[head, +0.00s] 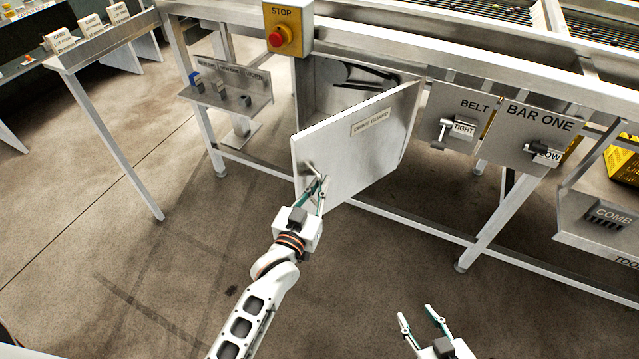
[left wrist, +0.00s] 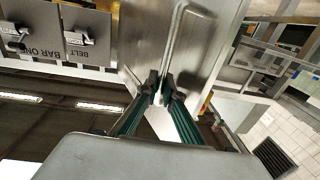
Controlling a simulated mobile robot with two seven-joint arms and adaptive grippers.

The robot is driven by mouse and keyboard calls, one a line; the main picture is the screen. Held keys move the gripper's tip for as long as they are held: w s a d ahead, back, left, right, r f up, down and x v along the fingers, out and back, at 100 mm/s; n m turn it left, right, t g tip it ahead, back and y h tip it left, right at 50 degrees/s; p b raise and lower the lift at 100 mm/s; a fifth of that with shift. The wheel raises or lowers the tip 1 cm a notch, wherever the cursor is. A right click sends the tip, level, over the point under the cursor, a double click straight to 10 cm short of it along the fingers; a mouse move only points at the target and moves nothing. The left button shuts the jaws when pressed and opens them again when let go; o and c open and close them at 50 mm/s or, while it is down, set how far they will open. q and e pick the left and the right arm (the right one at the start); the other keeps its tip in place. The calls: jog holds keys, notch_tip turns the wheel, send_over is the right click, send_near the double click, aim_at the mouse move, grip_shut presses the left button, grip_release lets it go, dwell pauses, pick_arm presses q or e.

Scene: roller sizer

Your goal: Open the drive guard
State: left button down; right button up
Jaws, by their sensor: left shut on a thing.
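The drive guard (head: 362,145) is a pale metal door with a label, swung partly out from the machine frame. It is hinged on its right side, and a belt and pulley (head: 345,75) show in the opening behind it. My left gripper (head: 318,181) is shut on the guard's handle (head: 309,168) near the door's free left edge. In the left wrist view the fingertips (left wrist: 165,88) meet at the handle on the metal panel (left wrist: 165,35). My right gripper (head: 422,318) is open and empty, low over the floor, apart from the machine.
A red stop button (head: 279,37) on a yellow box sits above the opening. Belt (head: 459,128) and bar one (head: 541,150) panels with levers are right of the guard. A small shelf (head: 228,92) is at left. The floor in front is clear.

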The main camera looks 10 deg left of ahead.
pick_arm(q)
jog(key=c, duration=2.2)
grip_release()
jog(key=shift+s, duration=0.1)
jog(key=v, duration=1.1)
jog(key=shift+s+a, duration=0.15)
jog(key=shift+s, duration=0.25)
